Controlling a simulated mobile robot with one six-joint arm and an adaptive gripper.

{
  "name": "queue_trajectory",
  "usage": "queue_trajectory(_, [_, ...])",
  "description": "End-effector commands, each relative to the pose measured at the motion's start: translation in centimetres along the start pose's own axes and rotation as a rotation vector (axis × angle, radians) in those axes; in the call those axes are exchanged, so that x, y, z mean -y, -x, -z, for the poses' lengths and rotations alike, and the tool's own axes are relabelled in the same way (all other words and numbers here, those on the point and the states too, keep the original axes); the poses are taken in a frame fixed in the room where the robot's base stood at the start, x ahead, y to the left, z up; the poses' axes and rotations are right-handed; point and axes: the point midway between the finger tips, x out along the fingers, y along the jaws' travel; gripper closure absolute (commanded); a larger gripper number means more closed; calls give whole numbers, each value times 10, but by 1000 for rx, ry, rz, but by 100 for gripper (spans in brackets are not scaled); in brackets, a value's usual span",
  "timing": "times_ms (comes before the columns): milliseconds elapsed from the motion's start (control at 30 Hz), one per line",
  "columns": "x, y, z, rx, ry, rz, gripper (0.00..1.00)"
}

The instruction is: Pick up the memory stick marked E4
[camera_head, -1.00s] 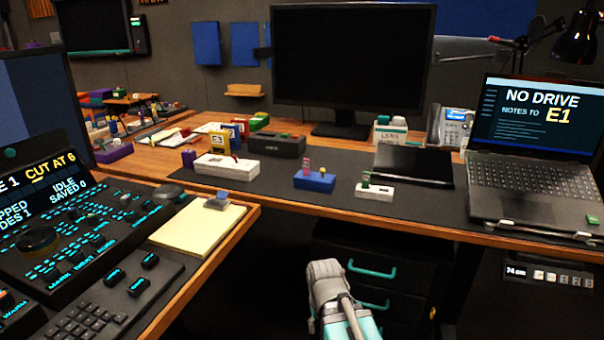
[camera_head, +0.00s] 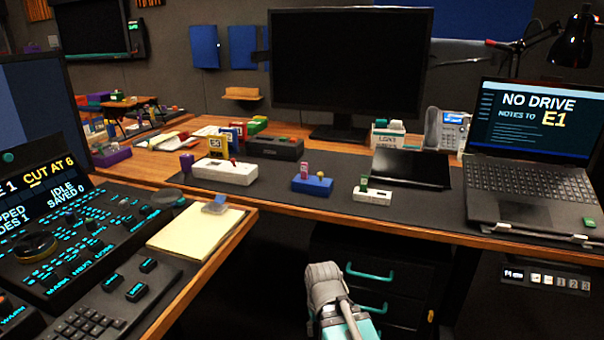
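Several small memory sticks stand or lie about the desk, and their marks are too small to read, so I cannot tell which is E4. A pink stick (camera_head: 305,169) stands in a blue block (camera_head: 318,186). A green stick (camera_head: 364,182) stands in a white block (camera_head: 375,194). A purple stick (camera_head: 187,162) stands at the left of the desk mat. A green stick (camera_head: 590,222) lies on the laptop's front right corner. Part of my arm shows at the bottom middle, in front of the desk; my gripper's fingertips are not visible.
The laptop (camera_head: 525,207) shows "NO DRIVE, NOTES TO E1". A black monitor (camera_head: 348,60) stands behind the dark mat. A white box (camera_head: 225,173), a black flat tablet (camera_head: 412,168) and a notepad (camera_head: 190,236) occupy the surfaces. The control panel (camera_head: 75,240) fills the left.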

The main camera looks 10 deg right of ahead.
Motion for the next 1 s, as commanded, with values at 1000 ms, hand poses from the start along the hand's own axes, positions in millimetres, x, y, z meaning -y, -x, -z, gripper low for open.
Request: queue_trajectory(1000, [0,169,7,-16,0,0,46])
